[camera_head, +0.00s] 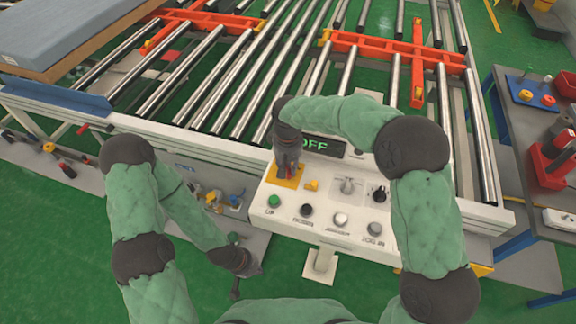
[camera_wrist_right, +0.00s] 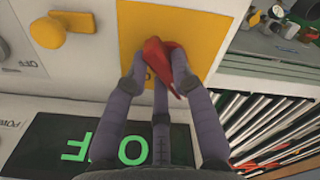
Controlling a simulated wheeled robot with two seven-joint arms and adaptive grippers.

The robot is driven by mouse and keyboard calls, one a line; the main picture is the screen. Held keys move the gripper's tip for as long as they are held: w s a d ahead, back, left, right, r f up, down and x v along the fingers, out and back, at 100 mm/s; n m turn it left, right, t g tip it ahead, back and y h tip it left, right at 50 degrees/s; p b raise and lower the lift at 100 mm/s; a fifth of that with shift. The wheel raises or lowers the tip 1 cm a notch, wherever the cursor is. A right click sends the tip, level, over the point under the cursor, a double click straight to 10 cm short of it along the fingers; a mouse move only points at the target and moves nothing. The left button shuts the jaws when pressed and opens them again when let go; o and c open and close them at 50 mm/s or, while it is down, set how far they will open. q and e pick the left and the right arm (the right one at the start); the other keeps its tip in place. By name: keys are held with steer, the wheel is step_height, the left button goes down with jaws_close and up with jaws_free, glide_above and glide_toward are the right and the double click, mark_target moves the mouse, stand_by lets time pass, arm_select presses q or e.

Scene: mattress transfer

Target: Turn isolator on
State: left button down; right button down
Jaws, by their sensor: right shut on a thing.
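The isolator is a red rotary handle (camera_wrist_right: 154,52) on a yellow plate (camera_wrist_right: 199,22), on the white control panel (camera_head: 330,229). In the head view the yellow plate (camera_head: 297,180) shows below my right gripper (camera_head: 287,168), which mostly hides the handle. In the right wrist view my right gripper (camera_wrist_right: 158,72) has its fingers closed around the red handle. The display (camera_head: 322,146) beside it reads OFF in green; it also shows upside down in the wrist view (camera_wrist_right: 90,147). My left gripper (camera_head: 238,282) hangs low left of the panel, away from it; its fingers are unclear.
A roller conveyor (camera_head: 230,75) lies behind, with a mattress (camera_head: 75,30) at the back left. A dark workbench (camera_head: 530,140) stands at right.

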steer(key=m, duration=0.4)
steer(key=shift+s+a, duration=0.1)
steer(key=shift+a, duration=0.05)
steer(key=m, duration=0.4)
steer(key=shift+s+a+m+p, duration=0.1)
steer(key=shift+a+m+p, duration=0.05)
steer(key=shift+m+p, duration=0.25)
steer(key=m, duration=0.4)
steer(key=shift+a, duration=0.2)
steer(key=shift+a+m, duration=0.15)
steer(key=shift+m, duration=1.85)
steer(key=shift+r, duration=0.1)
steer(key=c, duration=1)
jaws_free()
steer(key=shift+c, duration=0.2)
